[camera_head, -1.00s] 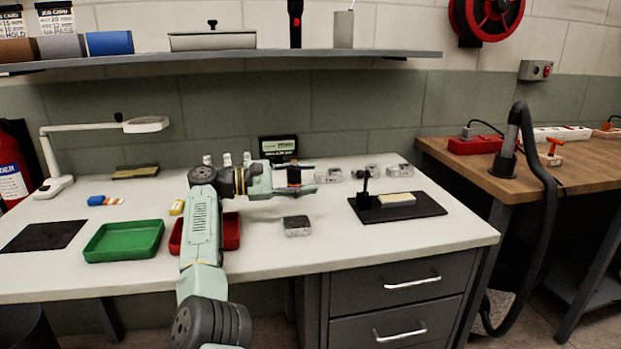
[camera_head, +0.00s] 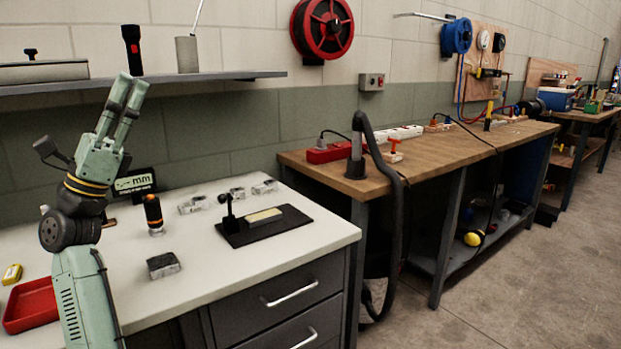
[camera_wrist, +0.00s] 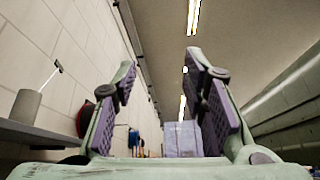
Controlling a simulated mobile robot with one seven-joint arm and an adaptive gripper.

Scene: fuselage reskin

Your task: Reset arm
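My gripper (camera_head: 124,98) is raised above the left part of the white table (camera_head: 235,262) in the head view, with its fingers pointing up. In the wrist view its two fingers (camera_wrist: 160,100) stand well apart with purple inner pads, and nothing is held between them. A black item with an orange band (camera_head: 154,215) stands upright on the table, to the right of and below my gripper, clear of it.
A dark block (camera_head: 163,265) and several clear pieces lie on the table. A black stand plate (camera_head: 265,226) is near the right edge. A red tray (camera_head: 30,306) is at left. A shelf (camera_head: 180,79) runs along the wall. A wooden bench (camera_head: 440,150) stands at right.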

